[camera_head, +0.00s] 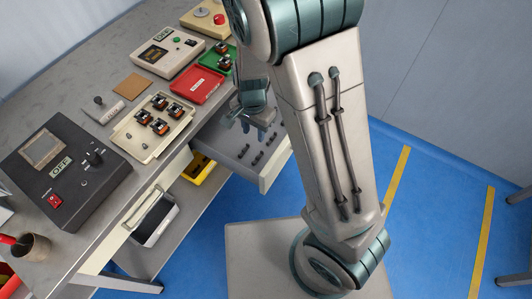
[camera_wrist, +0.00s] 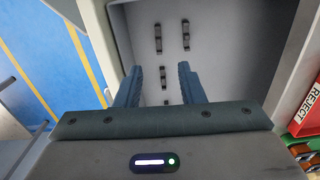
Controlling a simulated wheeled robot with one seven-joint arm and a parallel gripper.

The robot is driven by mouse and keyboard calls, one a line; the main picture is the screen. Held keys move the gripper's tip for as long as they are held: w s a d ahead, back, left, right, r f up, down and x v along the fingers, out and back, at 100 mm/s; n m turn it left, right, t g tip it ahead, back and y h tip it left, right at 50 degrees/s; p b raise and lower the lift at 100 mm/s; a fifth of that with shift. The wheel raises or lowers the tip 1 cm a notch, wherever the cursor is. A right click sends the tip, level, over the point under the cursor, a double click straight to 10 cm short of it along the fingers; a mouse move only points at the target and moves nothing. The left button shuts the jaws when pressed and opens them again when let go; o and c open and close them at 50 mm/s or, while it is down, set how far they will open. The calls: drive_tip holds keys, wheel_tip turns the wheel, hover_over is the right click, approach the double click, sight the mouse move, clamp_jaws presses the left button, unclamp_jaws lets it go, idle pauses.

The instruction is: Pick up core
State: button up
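Several small dark cores (camera_head: 257,157) lie in rows on the floor of an open grey drawer (camera_head: 276,174). In the wrist view, dark cores (camera_wrist: 186,36) lie on the drawer floor (camera_wrist: 225,45) beyond and between my fingers; one core (camera_wrist: 163,77) shows between the fingertips. My gripper (camera_head: 254,124) is over the drawer, pointing down. In the wrist view my gripper (camera_wrist: 159,70) has its two blue-grey fingers apart, with nothing held between them. The exact height above the cores is hard to tell.
A cream tray (camera_head: 122,135) with several copper-wound coils stands on the bench left of the drawer. A red reject tray (camera_head: 197,85) and a green tray (camera_head: 208,57) with coils lie behind. A dark control box (camera_head: 70,170) stands nearer. Drawer walls surround the cores.

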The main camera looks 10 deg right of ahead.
sight(257, 160)
wheel_tip(257, 160, down, 14)
drive_tip(key=shift+d+f+b, duration=0.15)
drive_tip(key=shift+f+b, duration=0.05)
drive_tip(key=shift+b, duration=1)
clamp_jaws()
